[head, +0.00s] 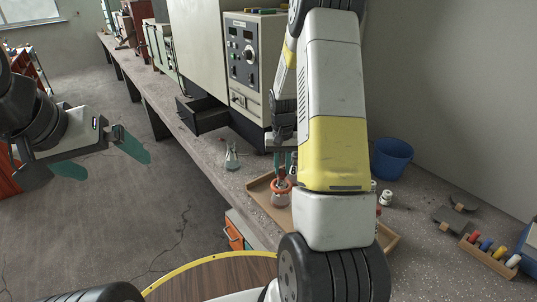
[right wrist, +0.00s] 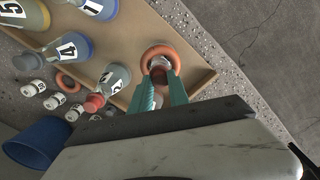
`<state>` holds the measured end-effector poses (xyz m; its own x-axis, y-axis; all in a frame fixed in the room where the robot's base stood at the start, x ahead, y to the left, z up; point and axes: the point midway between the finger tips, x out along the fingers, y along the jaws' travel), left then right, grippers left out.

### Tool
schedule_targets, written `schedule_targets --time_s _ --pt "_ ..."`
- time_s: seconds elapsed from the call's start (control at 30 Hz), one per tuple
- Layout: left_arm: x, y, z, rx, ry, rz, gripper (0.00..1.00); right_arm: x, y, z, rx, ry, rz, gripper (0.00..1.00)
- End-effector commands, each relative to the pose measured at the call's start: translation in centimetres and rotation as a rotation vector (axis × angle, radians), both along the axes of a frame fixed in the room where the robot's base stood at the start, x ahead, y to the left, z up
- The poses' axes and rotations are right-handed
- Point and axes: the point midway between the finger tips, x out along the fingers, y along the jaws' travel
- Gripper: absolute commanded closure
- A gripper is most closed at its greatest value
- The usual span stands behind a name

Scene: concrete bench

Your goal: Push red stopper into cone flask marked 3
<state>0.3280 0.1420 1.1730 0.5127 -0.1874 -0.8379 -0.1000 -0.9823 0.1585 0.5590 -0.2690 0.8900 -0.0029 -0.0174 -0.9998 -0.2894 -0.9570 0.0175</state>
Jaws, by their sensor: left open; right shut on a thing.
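My right gripper (head: 281,167) points down over the wooden tray (head: 259,186), its teal fingers shut on a small red stopper (right wrist: 157,72). Directly below it, an orange ring (head: 273,187) sits around a clear cone flask (head: 281,199) in the tray; the ring also shows in the right wrist view (right wrist: 146,56). The stopper is at the flask's mouth; I cannot tell how far it is inside. That flask's number is hidden. Other flasks marked 5 (right wrist: 22,12), 1 (right wrist: 96,7) and 4 (right wrist: 70,48) stand in the tray. My left gripper (head: 108,158) is open and empty, off the bench.
A labelled flask (right wrist: 115,77) with a red top stands beside the gripper. Another clear flask (head: 232,158) stands on the bench left of the tray. Several white jars (right wrist: 53,101), a blue bucket (head: 391,158) and a peg rack (head: 488,256) are right. An open drawer (head: 204,117) juts out behind.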

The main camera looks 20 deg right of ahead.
Motion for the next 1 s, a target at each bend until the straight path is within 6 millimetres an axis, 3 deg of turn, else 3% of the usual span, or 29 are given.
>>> schedule_targets --time_s 0.3,0.33,0.47,0.67,0.8,1.0 --pt "0.00 0.00 0.00 0.000 0.000 0.000 0.00 -0.01 0.00 -0.08 0.000 0.000 0.000 1.00" --pt "0.00 0.00 0.00 0.000 0.000 0.000 0.00 -0.01 0.00 -0.08 0.000 0.000 0.000 0.77" --pt "0.00 0.00 0.00 0.000 0.000 0.000 0.00 -0.01 0.00 -0.07 0.000 0.000 0.000 0.53" --pt "0.00 0.00 0.00 0.000 0.000 0.000 0.00 0.00 0.00 -0.07 0.000 0.000 0.000 0.53" --pt "0.00 0.00 0.00 0.000 0.000 0.000 0.00 -0.01 0.00 -0.07 0.000 0.000 0.000 0.30" --pt "0.00 0.00 0.00 0.000 0.000 0.000 0.00 -0.01 0.00 -0.07 0.000 0.000 0.000 0.28"
